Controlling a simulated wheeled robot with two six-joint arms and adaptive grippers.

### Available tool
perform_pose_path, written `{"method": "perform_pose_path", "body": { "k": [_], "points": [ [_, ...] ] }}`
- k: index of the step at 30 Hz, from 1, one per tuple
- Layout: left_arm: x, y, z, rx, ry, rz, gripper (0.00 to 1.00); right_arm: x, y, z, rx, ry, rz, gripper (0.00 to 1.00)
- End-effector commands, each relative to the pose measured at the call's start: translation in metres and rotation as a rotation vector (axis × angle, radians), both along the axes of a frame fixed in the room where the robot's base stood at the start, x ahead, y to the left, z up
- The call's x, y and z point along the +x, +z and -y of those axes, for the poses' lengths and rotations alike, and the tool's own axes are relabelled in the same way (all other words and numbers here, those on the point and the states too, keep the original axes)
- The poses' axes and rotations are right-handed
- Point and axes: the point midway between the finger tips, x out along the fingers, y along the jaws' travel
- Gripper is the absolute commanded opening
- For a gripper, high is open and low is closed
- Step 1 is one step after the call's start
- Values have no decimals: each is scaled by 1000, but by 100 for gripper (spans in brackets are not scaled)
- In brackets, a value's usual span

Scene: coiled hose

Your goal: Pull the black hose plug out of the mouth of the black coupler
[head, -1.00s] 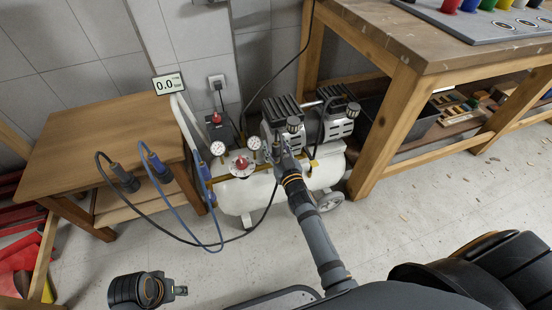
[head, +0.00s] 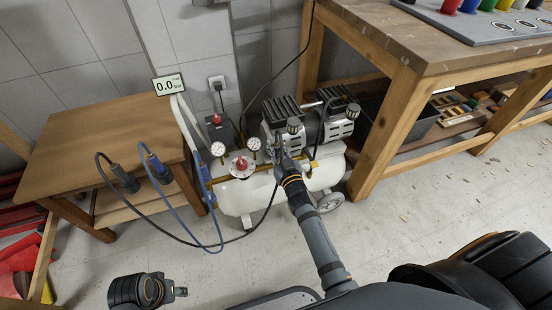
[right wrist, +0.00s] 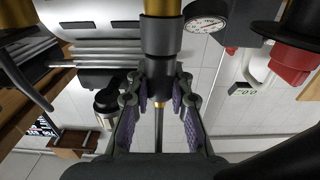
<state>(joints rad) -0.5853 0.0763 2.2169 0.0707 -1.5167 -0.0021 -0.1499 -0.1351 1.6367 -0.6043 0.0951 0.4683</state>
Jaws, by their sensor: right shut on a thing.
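My right gripper (head: 280,148) is at the front of the compressor in the head view. In the right wrist view its purple-padded fingers (right wrist: 158,88) are shut on the black hose plug (right wrist: 158,68), just below the black coupler (right wrist: 160,36). The coupler is a dark cylinder under a brass fitting. The black hose (head: 269,207) hangs from my gripper and loops left. My left gripper (head: 181,291) is low at the left, away from everything; its jaws are too small to read.
The white-tank compressor (head: 247,194) has gauges and a red knob (head: 241,163). A small wooden table (head: 95,140) at left has a blue hose (head: 185,216) hung at its edge. A display (head: 168,84) reads 0.0 bar. A workbench (head: 440,50) stands right; the front floor is open.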

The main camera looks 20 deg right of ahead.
Motion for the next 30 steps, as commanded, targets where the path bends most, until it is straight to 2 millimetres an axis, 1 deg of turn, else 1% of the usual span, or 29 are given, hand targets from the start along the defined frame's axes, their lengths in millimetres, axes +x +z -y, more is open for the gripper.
{"method": "perform_pose_path", "body": {
  "k": [8,30],
  "points": [
    [-1,0,0,0,0,-3,40,0,1,0,0,0,0,0],
    [0,35,0,0,0,-1,40,0,35,0,1,0,1,0]
  ]
}}
